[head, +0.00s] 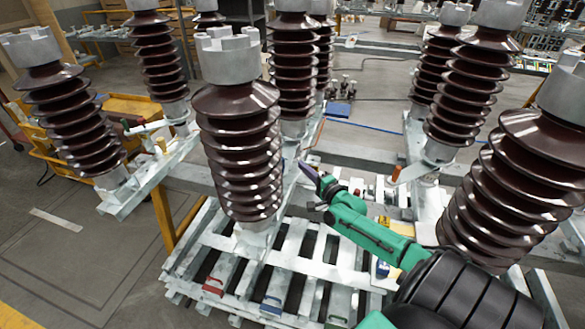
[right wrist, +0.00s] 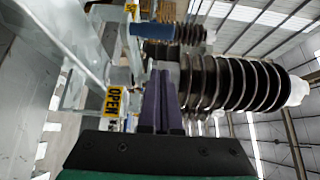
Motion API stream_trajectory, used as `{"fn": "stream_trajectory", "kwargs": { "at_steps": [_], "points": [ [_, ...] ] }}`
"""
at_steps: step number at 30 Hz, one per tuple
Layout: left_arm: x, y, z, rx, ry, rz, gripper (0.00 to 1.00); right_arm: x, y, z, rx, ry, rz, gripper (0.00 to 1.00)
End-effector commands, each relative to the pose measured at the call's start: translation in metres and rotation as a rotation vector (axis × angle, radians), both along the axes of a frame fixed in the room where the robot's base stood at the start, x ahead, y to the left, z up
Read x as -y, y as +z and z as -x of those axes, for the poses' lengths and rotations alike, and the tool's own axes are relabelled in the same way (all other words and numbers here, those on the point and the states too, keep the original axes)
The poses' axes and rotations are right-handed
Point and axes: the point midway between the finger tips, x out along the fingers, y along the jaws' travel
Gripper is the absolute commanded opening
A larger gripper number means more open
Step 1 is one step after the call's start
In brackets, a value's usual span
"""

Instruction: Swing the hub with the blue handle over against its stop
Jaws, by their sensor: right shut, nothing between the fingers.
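My right gripper (head: 311,174) reaches in from the lower right in the head view, its purple fingers shut and empty beside the base of a brown ribbed insulator column. In the right wrist view the closed fingers (right wrist: 161,95) point up the picture. A blue cylindrical bar (right wrist: 152,31), which looks like the blue handle, lies beyond the fingertips, with a visible gap. A yellow OPEN label (right wrist: 113,103) is on the metal frame left of the fingers. The hub cannot be told clearly, and I cannot make out its handle in the head view. My left gripper is not in view.
Brown insulator columns (head: 240,150) stand close around the arm. A grey slatted base (head: 300,262) lies below, with small red (head: 213,286) and blue (head: 271,306) items at its front edge. An orange handle (head: 395,174) is right of the gripper. Open floor (head: 75,245) lies left.

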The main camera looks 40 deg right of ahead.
Motion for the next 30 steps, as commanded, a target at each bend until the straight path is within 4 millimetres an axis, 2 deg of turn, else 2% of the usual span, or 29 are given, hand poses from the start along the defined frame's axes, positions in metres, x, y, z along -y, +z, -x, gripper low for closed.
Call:
{"fn": "stream_trajectory", "kwargs": {
  "at_steps": [3,7,18,25,30],
  "points": [
    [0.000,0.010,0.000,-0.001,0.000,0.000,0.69,-0.013,0.005,-0.019,0.003,0.000,-0.003,0.00],
    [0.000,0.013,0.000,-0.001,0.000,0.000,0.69,-0.023,0.002,-0.030,0.001,0.000,-0.001,0.00],
    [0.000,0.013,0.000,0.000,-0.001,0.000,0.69,-0.027,0.000,-0.033,0.000,0.000,0.000,0.00],
    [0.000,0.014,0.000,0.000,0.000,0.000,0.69,-0.047,0.000,-0.052,0.001,0.001,-0.003,0.00],
    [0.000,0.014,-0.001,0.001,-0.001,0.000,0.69,-0.050,0.000,-0.055,0.001,0.002,0.001,0.00]
  ]
}}
